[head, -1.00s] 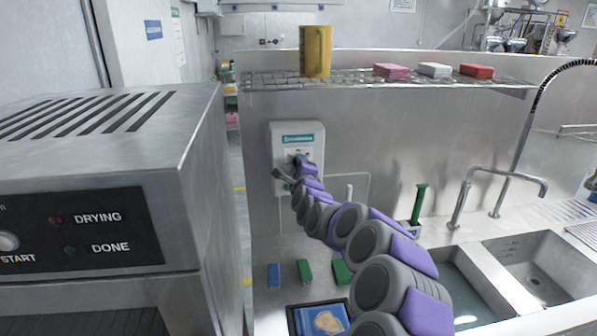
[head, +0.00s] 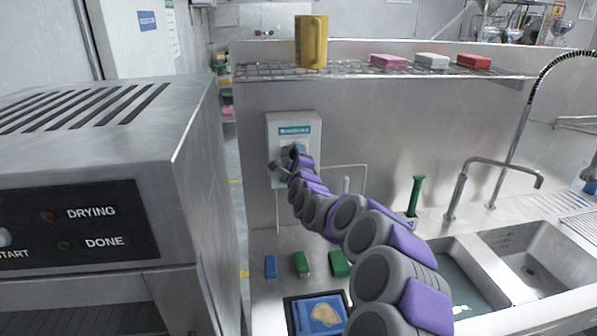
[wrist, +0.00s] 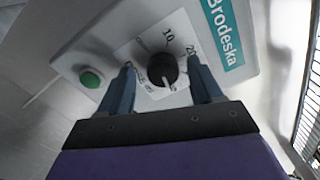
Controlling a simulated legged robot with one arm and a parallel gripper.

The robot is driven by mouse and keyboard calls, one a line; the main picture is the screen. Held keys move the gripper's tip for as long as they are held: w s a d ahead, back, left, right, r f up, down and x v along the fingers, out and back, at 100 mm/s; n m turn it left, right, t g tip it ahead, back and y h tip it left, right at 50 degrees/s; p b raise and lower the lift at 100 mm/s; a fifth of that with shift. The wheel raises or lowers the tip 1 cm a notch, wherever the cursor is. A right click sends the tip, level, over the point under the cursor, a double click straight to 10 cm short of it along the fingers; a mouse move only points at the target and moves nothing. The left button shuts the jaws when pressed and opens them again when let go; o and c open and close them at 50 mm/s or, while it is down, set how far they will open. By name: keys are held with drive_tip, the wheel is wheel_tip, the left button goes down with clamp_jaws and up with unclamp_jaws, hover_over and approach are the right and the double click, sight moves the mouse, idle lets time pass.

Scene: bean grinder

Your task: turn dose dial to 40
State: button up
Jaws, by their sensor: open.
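The dose dial (wrist: 162,70) is a black round knob on a white scale plate, on the front of a white wall box (head: 307,122) labelled Brodeska. In the wrist view the scale shows 10 and 20; other marks are small or partly hidden. A pale mark on the knob points toward the lower part of the picture, and the number there is not readable. My gripper (wrist: 160,62) is open, with one finger on each side of the knob. I cannot tell whether the fingers touch it. In the head view my gripper (head: 287,160) hides the dial.
A green button (wrist: 91,78) is on the box beside the dial. A wire shelf (head: 350,70) above holds a yellow jug (head: 312,42) and several coloured blocks. A steel machine (head: 110,160) stands at left; sinks (head: 535,265) are at right. A blue tray (head: 318,315) lies below.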

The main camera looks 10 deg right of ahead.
drive_tip(key=s+p, duration=0.2)
drive_tip(key=s, duration=1.5)
drive_tip(key=s+a+f+n+g+y, duration=0.25)
drive_tip(key=s+a+n+g, duration=0.25)
drive_tip(key=s+n, duration=0.3)
drive_tip(key=s+a+f+n+g+y, duration=0.2)
drive_tip(key=s+a+n+g+y, duration=0.15)
drive_tip(key=s+a+n, duration=0.45)
drive_tip(key=s+d+f+n+g+h, duration=0.1)
drive_tip(key=s+d+n+g+h, duration=0.1)
drive_tip(key=s, duration=0.9)
drive_tip(key=s+d+f+n+g+h, duration=0.1)
drive_tip(key=s+d+g, duration=0.4)
drive_tip(key=s, duration=0.6)
drive_tip(key=s+d+f+n+g+h, duration=0.2)
drive_tip(key=s+d, duration=0.4)
drive_tip(key=s, duration=0.4)
drive_tip(key=shift+s+d+n+g+h, duration=0.25)
drive_tip(key=shift+s+n+g+h, duration=0.25)
drive_tip(key=shift+g, duration=0.65)
drive_tip(key=shift+w, duration=0.15)
drive_tip(key=shift+c, duration=0.2)
